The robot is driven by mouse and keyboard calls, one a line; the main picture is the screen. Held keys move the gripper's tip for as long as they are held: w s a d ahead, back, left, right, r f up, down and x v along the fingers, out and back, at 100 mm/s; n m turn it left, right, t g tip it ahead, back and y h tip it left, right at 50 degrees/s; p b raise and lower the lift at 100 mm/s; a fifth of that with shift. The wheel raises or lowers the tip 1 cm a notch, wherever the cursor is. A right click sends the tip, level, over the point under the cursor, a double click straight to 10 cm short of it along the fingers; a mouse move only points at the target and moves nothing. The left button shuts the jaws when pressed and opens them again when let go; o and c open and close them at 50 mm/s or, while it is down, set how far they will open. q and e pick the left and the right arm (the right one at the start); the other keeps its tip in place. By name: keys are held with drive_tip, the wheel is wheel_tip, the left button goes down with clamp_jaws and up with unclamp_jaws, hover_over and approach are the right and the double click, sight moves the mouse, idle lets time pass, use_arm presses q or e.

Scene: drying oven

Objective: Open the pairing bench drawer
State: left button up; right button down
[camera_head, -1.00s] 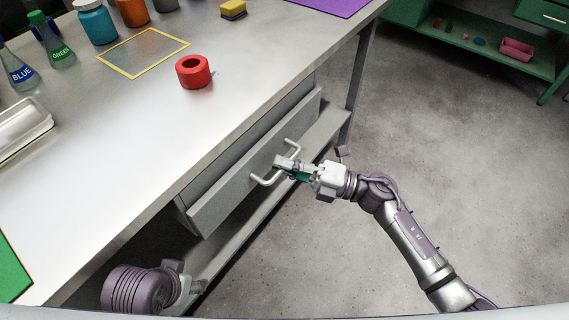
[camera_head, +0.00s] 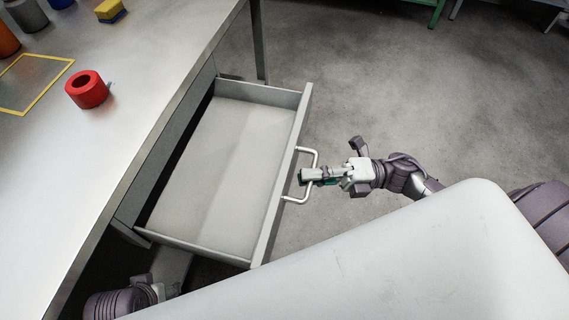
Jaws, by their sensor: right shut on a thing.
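The bench drawer (camera_head: 226,165) stands pulled well out from under the bench top, and its grey inside shows empty. Its front panel (camera_head: 283,180) carries a pale bar handle (camera_head: 316,162). My right gripper (camera_head: 306,175) is shut on the handle, coming in from the right. My left arm shows at the bottom left, below the drawer; its gripper's fingers are hidden, partly by a large white part in front.
The bench top (camera_head: 80,180) bears a red tape roll (camera_head: 86,89), a yellow-framed area (camera_head: 62,71), a yellow and blue sponge (camera_head: 110,11) and several containers. A bench leg (camera_head: 258,40) stands beyond the drawer. The grey floor (camera_head: 380,80) to the right is clear.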

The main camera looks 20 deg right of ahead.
use_arm(q)
drive_tip(key=shift+f, duration=0.3)
use_arm(e)
drive_tip(key=shift+s+d, duration=0.45)
drive_tip(key=shift+d, duration=0.15)
drive_tip(key=c, duration=1.2)
unclamp_jaws()
drive_tip(key=v, duration=1.2)
drive_tip(key=shift+f, duration=0.1)
